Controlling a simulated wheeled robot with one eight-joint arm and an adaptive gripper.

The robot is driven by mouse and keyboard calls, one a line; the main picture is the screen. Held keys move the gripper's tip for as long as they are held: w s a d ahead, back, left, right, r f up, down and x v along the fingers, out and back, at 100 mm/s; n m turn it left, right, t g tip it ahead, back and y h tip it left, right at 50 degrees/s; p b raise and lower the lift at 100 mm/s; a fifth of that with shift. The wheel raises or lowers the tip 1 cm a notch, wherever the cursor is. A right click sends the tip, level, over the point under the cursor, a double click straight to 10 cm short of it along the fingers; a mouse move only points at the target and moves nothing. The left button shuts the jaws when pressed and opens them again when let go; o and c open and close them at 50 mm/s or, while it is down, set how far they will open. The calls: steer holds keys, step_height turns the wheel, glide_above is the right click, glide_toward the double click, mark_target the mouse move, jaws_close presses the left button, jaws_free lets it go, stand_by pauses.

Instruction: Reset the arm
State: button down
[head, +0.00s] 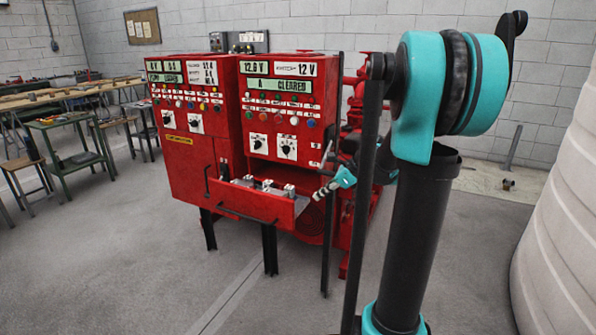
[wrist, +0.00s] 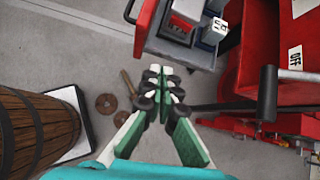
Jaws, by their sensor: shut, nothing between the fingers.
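My gripper (head: 321,192) is at the right of the red control cabinets, beside the pulled-out drawer (head: 240,216). It is shut and empty; in the wrist view its fingertips (wrist: 160,71) meet. The drawer's end shows just beyond the fingertips in the wrist view (wrist: 172,50), apart from them as far as I can tell. The right red control cabinet (head: 270,130) has displays, coloured lamps and two black knobs. The left red control cabinet (head: 180,150) stands beside it. My arm hides part of the machinery behind.
In the wrist view, a wooden barrel (wrist: 35,130) stands at the left, with brown discs (wrist: 106,103) on the floor. A black handle (wrist: 268,92) juts out at the right. Workbenches (head: 70,120) line the left wall. A large pale tank (head: 565,220) stands at the right. The foreground floor is clear.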

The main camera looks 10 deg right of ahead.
steer(key=s+f+n+h, duration=0.2)
steer(key=s+f+n, duration=0.2)
steer(key=s+n, duration=0.3)
steer(key=s+d+f+n+h, duration=0.1)
steer(key=s+f+n, duration=0.3)
steer(key=s+n, duration=0.4)
steer(key=s+f+n+h, duration=0.4)
steer(key=s+f+n, duration=0.1)
steer(key=s+n, duration=0.3)
steer(key=shift+s+d, duration=0.2)
steer(key=shift+s, duration=0.65)
